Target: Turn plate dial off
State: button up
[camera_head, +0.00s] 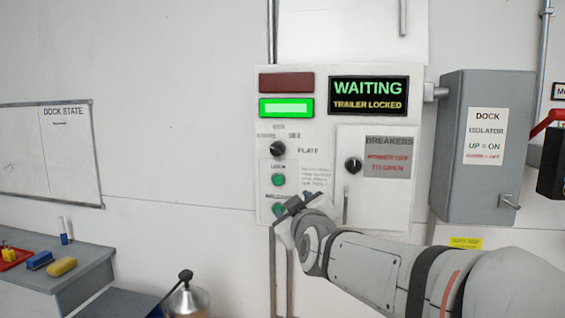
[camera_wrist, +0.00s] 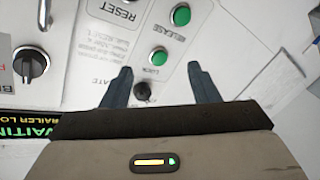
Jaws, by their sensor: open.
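The plate dial (camera_head: 278,149) is a small black knob on the white control panel (camera_head: 325,115), left of the word PLATE. Its pointer direction is too small to read. In the wrist view, which is upside down, the plate dial (camera_wrist: 142,92) shows low between the fingers, closer to the left one and partly hidden at its base. My gripper (camera_head: 290,206) is in front of the lower panel, below the dial and over the lowest button. In the wrist view my gripper (camera_wrist: 160,68) is open and empty, fingers apart. I cannot tell whether it touches the panel.
Green buttons, LOCK (camera_wrist: 158,56) and RELEASE (camera_wrist: 180,15), sit close to the dial. A breaker box (camera_head: 375,205) with a black knob (camera_head: 352,165) is on the right. The display (camera_head: 368,95) reads WAITING, TRAILER LOCKED. A grey isolator box (camera_head: 458,180) stands further right.

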aim_at(279, 154)
jog(key=w+a+r+t, duration=0.1)
jog(key=w+r, duration=0.2)
jog(key=w+a+r+t+p, duration=0.1)
jog(key=w+r, duration=0.2)
jog(key=w+a+r+n+t, duration=0.1)
jog(key=w+r+t, duration=0.1)
jog(key=w+r, duration=0.1)
jog(key=shift+w+a+r+h+p, duration=0.25)
jog(key=shift+a+h+p, duration=0.05)
jog(key=shift+a+p, duration=0.1)
jog(key=shift+c, duration=0.2)
jog(key=c, duration=0.9)
